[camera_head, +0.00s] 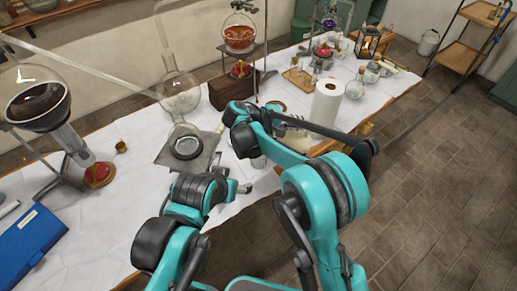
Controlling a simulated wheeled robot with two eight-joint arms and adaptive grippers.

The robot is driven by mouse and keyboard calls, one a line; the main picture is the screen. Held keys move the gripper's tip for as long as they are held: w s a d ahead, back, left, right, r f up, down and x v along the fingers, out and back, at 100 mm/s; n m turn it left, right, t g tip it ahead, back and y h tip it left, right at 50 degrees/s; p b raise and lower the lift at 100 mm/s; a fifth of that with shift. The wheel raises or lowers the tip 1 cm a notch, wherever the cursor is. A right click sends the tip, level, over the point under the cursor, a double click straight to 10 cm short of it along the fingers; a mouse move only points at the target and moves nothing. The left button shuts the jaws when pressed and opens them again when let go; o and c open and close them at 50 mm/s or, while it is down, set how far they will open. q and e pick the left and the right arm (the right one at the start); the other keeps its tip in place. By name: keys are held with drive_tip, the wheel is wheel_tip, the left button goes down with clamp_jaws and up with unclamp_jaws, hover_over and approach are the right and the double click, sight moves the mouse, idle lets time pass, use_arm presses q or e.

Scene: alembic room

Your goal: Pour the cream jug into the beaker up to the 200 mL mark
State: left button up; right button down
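A small clear glass vessel (259,161), perhaps the beaker, stands on the white cloth below the bend of my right arm, partly covered by it. A cream-coloured shape (297,141), perhaps the cream jug, shows between the links of my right arm; most of it is hidden. My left gripper (243,187) is low over the table's front part, left of and in front of the glass vessel. Its finger gap is too small to make out. My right gripper (284,121) seems to lie near the cream shape, but arm links hide its fingers. No measuring mark or liquid level is readable.
A paper towel roll (326,101) stands just behind my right arm. A large glass flask (178,90) and a grey plate (206,143) are left of it. A blue case (31,237) lies front left. A stand holds an orange flask (239,37). Bare cloth lies front left.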

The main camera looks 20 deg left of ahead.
drive_tip(key=shift+a+r+h, duration=0.3)
drive_tip(key=shift+a+r, duration=0.05)
idle(0.5)
